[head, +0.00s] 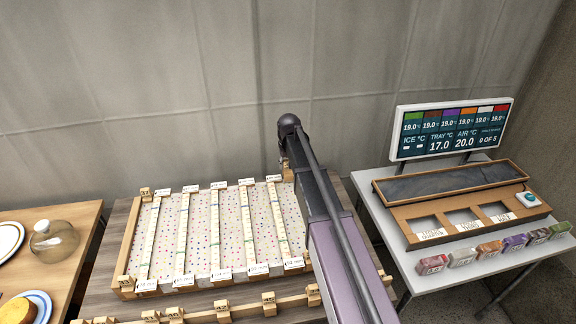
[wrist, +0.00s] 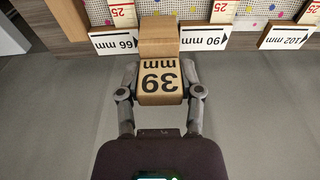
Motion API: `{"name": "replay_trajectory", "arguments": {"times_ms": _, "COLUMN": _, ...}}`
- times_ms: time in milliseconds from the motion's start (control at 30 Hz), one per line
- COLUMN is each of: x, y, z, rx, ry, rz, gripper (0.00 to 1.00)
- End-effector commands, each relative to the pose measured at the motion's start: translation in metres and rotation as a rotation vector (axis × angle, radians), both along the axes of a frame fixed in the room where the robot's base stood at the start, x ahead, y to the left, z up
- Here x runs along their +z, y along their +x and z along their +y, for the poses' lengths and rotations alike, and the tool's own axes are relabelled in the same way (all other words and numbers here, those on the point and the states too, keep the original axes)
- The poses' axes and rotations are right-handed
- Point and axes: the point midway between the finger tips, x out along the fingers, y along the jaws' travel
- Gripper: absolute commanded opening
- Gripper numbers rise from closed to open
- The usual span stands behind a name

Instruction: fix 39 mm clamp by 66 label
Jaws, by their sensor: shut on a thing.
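My gripper (wrist: 160,92) is shut on a wooden clamp marked 39 mm (wrist: 160,78), its print upside down in the wrist view. The clamp's upper block overlaps the tray edge between a label that reads 66 mm (wrist: 119,40), upside down, and the 90 mm label (wrist: 206,38); I cannot tell whether it touches the edge. In the head view my gripper (head: 285,165) is at the back right of the speckled tray (head: 200,235), partly hidden by my arm. The tray is crossed by several pale measuring strips (head: 183,228) with end labels too small to read.
More wooden clamps stand at the tray's left corners (head: 145,193) and on a front rail (head: 200,312). A display (head: 452,130), a box with slots (head: 455,212) and several small coloured packs (head: 488,249) occupy the right table. A glass jar (head: 53,241) stands on the left table.

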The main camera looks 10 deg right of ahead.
Motion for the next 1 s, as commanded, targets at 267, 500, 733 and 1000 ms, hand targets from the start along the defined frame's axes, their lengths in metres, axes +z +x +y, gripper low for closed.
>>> {"name": "replay_trajectory", "arguments": {"times_ms": 267, "x": -0.001, "y": 0.000, "z": -0.001, "rx": -0.001, "ry": 0.000, "rz": 0.000, "gripper": 0.03}}
{"name": "replay_trajectory", "arguments": {"times_ms": 500, "x": -0.007, "y": 0.000, "z": -0.001, "rx": -0.001, "ry": 0.000, "rz": 0.000, "gripper": 0.03}}
{"name": "replay_trajectory", "arguments": {"times_ms": 733, "x": -0.018, "y": 0.000, "z": -0.001, "rx": -0.001, "ry": 0.000, "rz": 0.000, "gripper": 0.03}}
{"name": "replay_trajectory", "arguments": {"times_ms": 1000, "x": -0.031, "y": 0.000, "z": -0.002, "rx": -0.002, "ry": 0.000, "rz": 0.000, "gripper": 0.03}}
